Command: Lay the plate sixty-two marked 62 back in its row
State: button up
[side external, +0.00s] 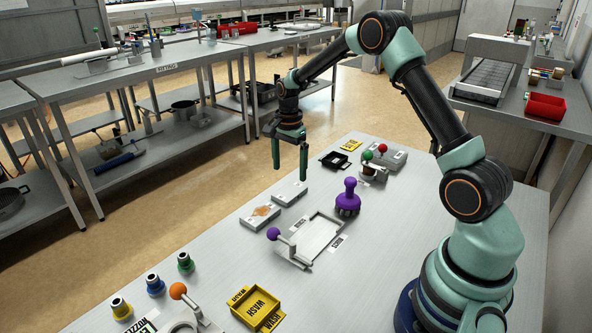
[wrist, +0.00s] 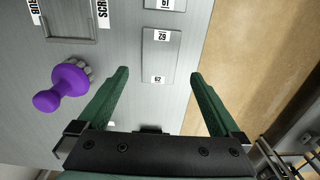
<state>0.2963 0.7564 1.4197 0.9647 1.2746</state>
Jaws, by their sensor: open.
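The plate marked 62 (wrist: 160,58) is a flat grey rectangle with white number labels at both ends, lying on the grey table. In the side external view, a bare grey plate (side external: 289,195) lies below my gripper (side external: 289,172), apparently the same one. My gripper is open and empty above it. In the wrist view the fingertips of my gripper (wrist: 160,73) are spread on either side of the plate, with clear gaps. Another plate (wrist: 165,4), its label apparently 61, is cut off at the top edge. A plate with an orange-brown stain (side external: 261,216) lies beside the bare one.
A purple-handled brush (side external: 347,197) stands near a shallow framed tray (side external: 318,236) with labels and a purple-knobbed lever (side external: 274,233). A yellow wash tray (side external: 259,308) is at the front. A black tray (side external: 335,161) lies behind. The table edge is close to the plates.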

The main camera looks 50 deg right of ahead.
jog(key=s+a+r+n+t, duration=0.1)
jog(key=s+a+r+n, duration=0.1)
jog(key=r, duration=0.4)
jog(key=s+a+r+n, duration=0.1)
jog(key=a+r+n, duration=0.15)
jog(key=r, duration=0.45)
jog(key=s+a+r+n+t, duration=0.2)
jog(key=s+a+n, duration=0.3)
jog(key=s, duration=0.3)
jog(key=s+a+r+n+t, duration=0.2)
jog(key=s+a+n, duration=0.3)
jog(key=s+n, duration=0.3)
jog(key=shift+r+t, duration=0.3)
jog(key=shift+r, duration=0.2)
jog(key=shift+n, duration=0.25)
